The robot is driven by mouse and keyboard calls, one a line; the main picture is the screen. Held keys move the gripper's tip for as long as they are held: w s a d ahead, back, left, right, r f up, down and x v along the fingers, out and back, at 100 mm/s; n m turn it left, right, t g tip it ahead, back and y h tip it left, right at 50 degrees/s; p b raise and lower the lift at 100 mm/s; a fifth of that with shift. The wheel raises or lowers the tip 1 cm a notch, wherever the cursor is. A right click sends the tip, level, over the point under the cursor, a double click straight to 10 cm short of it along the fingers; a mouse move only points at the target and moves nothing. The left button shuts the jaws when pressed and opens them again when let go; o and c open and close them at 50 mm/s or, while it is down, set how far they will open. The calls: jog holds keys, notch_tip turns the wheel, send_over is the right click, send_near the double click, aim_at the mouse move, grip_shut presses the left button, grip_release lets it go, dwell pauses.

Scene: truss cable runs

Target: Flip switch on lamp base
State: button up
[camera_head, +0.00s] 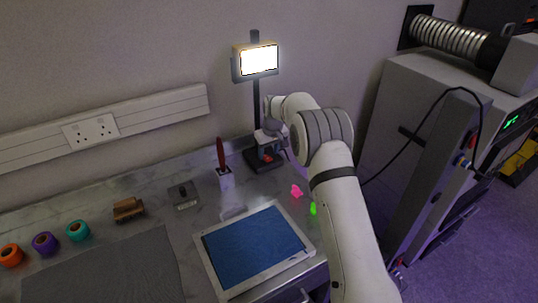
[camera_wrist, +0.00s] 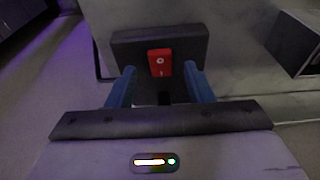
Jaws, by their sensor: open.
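The lamp (camera_head: 256,65) stands at the back of the bench with its panel lit. Its dark base (camera_head: 254,162) also shows in the wrist view (camera_wrist: 190,43). The red rocker switch (camera_wrist: 160,62) sits on the base, marked with a circle and a line; a bit of the red switch shows in the head view (camera_head: 267,157). My gripper (camera_wrist: 161,77) is open, with its two blue fingers on either side of the switch in the picture. Nothing is held between them. I cannot tell whether the fingers touch the base.
A blue-screened tablet-like panel (camera_head: 255,245), pink piece (camera_head: 296,190) and green piece (camera_head: 313,208) lie in front. A grey cabinet (camera_head: 420,130) stands to the right.

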jog(key=b+v, duration=0.1)
jog(key=v, duration=0.5)
jog(key=s+d+r+m, duration=0.2)
jog(key=s+d+r, duration=0.55)
jog(key=s, duration=0.25)
jog(key=s+d+r+m, duration=0.1)
jog(key=s+d+r, duration=0.5)
jog(key=s+r, duration=0.3)
jog(key=s+d+f+m, duration=0.1)
jog(key=s+d, duration=0.1)
jog(key=s, duration=0.7)
jog(key=s+d+f+m+t+h, duration=0.1)
jog(key=s+d, duration=0.2)
jog(key=s, duration=0.5)
jog(key=s+d+f+m, duration=0.1)
jog(key=s+d+f, duration=0.1)
jog(key=s, duration=0.7)
jog(key=shift+s+d+m, duration=0.35)
jog(key=shift+d+m, duration=0.05)
jog(key=shift+f, duration=0.15)
